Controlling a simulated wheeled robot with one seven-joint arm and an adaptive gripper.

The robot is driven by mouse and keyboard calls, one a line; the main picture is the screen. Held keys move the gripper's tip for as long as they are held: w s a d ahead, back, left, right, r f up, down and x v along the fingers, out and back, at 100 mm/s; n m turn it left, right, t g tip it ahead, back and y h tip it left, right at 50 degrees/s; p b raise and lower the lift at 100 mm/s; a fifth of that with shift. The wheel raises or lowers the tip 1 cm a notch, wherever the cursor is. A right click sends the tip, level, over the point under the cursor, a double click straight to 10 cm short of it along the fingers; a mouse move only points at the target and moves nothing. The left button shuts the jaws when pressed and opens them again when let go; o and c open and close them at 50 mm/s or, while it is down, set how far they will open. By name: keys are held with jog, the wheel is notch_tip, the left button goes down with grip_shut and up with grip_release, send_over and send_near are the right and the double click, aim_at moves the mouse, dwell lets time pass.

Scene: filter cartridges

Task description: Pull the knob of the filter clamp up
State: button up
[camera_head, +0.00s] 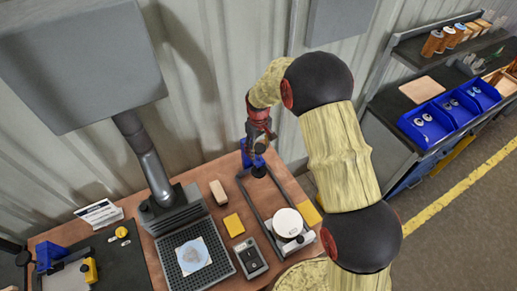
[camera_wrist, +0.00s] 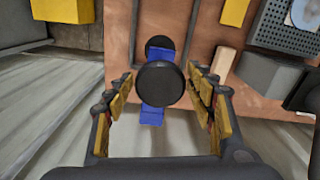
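The filter clamp appears as a blue bracket (camera_head: 246,158) at the back edge of the wooden table, with a black round knob (camera_wrist: 160,83). In the wrist view, blue parts of the clamp (camera_wrist: 152,116) show above and below the knob, and a second black round part (camera_wrist: 159,43) lies just beyond. My gripper (camera_wrist: 160,74) is open, with one yellow-padded finger on each side of the knob. Gaps show between the knob and both fingers. In the head view my gripper (camera_head: 259,142) hangs above the clamp and partly hides it.
A dark rail frame (camera_head: 263,204) runs from the clamp to a white round disc (camera_head: 287,222). A tan block (camera_head: 218,192), a yellow block (camera_head: 234,224) and a perforated black tray (camera_head: 187,278) are to the left. The corrugated wall (camera_head: 225,60) stands close behind.

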jog(key=shift+o, duration=0.4)
notch_tip(320, 180, up, 12)
dwell(0.5)
dwell(0.4)
jog(key=s+d+m+b, duration=0.2)
jog(key=s+d+b, duration=0.3)
jog(key=s, duration=0.5)
jog(key=s+d+m+b, duration=0.3)
jog(key=s+b, duration=0.3)
jog(key=s, duration=0.5)
jog(key=s+d+f+m+t+b, duration=0.1)
jog(key=s+d+f+t+b, duration=0.1)
jog(key=s+b, duration=0.4)
jog(key=s+d+f+t+b, duration=0.2)
jog(key=s+f+b, duration=0.3)
jog(key=b, duration=0.7)
jog(key=shift+s+d+m+t, duration=0.4)
jog(key=shift+s+t, duration=0.1)
jog(key=shift+t, duration=0.3)
